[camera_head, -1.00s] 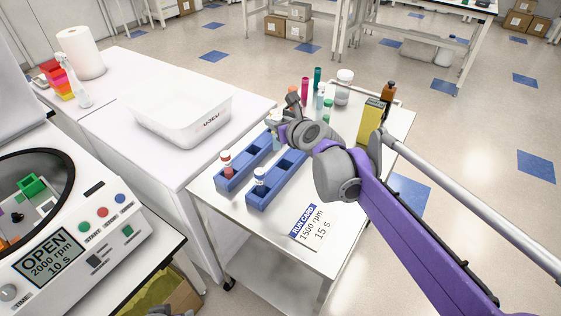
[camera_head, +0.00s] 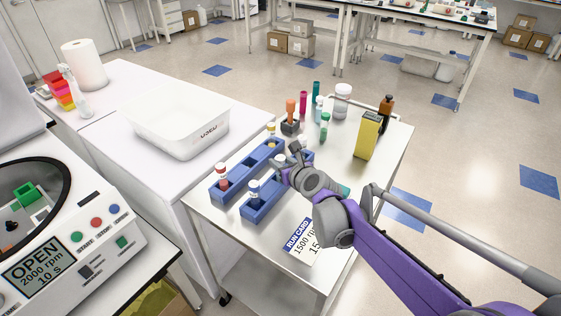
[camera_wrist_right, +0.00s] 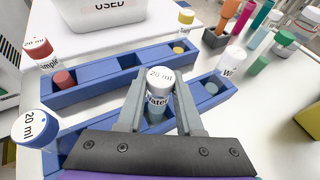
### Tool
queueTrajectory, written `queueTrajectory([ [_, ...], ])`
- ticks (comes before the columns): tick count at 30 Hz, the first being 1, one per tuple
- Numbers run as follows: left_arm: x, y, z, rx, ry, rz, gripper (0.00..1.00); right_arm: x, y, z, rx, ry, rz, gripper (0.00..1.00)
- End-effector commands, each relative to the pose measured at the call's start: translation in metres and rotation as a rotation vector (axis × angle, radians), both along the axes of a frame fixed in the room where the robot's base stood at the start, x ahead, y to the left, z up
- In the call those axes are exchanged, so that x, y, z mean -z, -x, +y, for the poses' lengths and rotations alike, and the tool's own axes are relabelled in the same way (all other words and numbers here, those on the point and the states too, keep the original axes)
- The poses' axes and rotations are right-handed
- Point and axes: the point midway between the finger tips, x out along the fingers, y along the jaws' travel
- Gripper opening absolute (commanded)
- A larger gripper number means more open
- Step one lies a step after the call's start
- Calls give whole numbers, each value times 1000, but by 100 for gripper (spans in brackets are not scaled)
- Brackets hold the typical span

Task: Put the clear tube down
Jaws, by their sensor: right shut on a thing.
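In the right wrist view my right gripper (camera_wrist_right: 158,98) is shut on the clear tube (camera_wrist_right: 157,100), which has a white "20 ml" cap and a label reading "Water". The tube is upright over the middle of the front blue rack (camera_wrist_right: 205,92), its lower end at a slot; I cannot tell whether it rests on the bottom. In the head view my right gripper (camera_head: 283,166) is at the front blue rack (camera_head: 262,209), and its fingers mostly hide the tube. My left gripper is not in view.
The back rack (camera_head: 238,177) holds a red-capped tube (camera_head: 223,172) and a yellow-capped tube (camera_head: 271,128). A yellow box (camera_head: 368,136) and bottles stand behind, right.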

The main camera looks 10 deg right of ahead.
Motion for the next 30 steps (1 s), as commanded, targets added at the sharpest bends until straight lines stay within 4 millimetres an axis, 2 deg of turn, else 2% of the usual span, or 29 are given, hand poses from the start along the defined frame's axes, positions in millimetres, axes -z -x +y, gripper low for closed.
queueTrajectory([
  [2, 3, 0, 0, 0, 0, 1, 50, 4, 0, 0, 0, 0, 0, 0],
  [3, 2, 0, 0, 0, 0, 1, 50, 3, 0, 0, 0, 0, 0, 42],
  [7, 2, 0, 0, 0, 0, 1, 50, 2, 0, 0, 0, 0, 0, 65],
  [18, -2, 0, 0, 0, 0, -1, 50, -3, 0, 0, 0, 1, 0, 65],
  [23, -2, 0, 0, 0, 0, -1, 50, -10, 20, -6, 1, 2, 1, 65],
  [30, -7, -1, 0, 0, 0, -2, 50, -30, 65, -18, 2, 0, 0, 65],
])
